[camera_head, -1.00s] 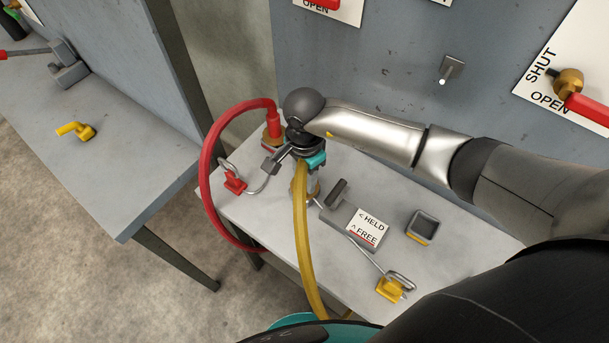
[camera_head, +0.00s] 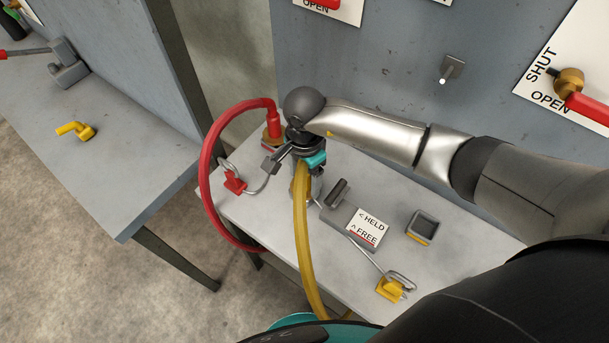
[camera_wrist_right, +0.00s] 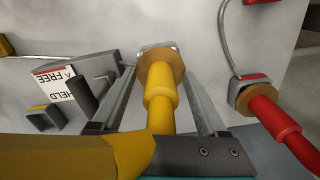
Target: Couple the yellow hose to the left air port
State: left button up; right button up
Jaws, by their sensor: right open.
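The yellow hose (camera_head: 302,240) rises from the bench's front edge to my right gripper (camera_head: 310,180). In the right wrist view its yellow end fitting (camera_wrist_right: 160,88) meets a brass collar (camera_wrist_right: 160,62) on a grey base on the bench. I cannot tell whether it is locked there. My right gripper (camera_wrist_right: 158,100) is open, with one finger on each side of the fitting; small gaps show beside it. In the head view the right hand hides most of the fitting. My left gripper is not in view.
A red hose (camera_head: 204,190) ends in a neighbouring brass fitting (camera_head: 271,143). A HELD/FREE plate (camera_head: 366,228) with a dark lever (camera_head: 337,193) stands right of the yellow hose. A red clip (camera_head: 235,184), a yellow clip (camera_head: 390,289) and a small grey-yellow block (camera_head: 422,226) lie around.

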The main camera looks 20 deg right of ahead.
notch_tip(320, 180, up, 15)
jog(key=shift+p, duration=0.3)
dwell(0.5)
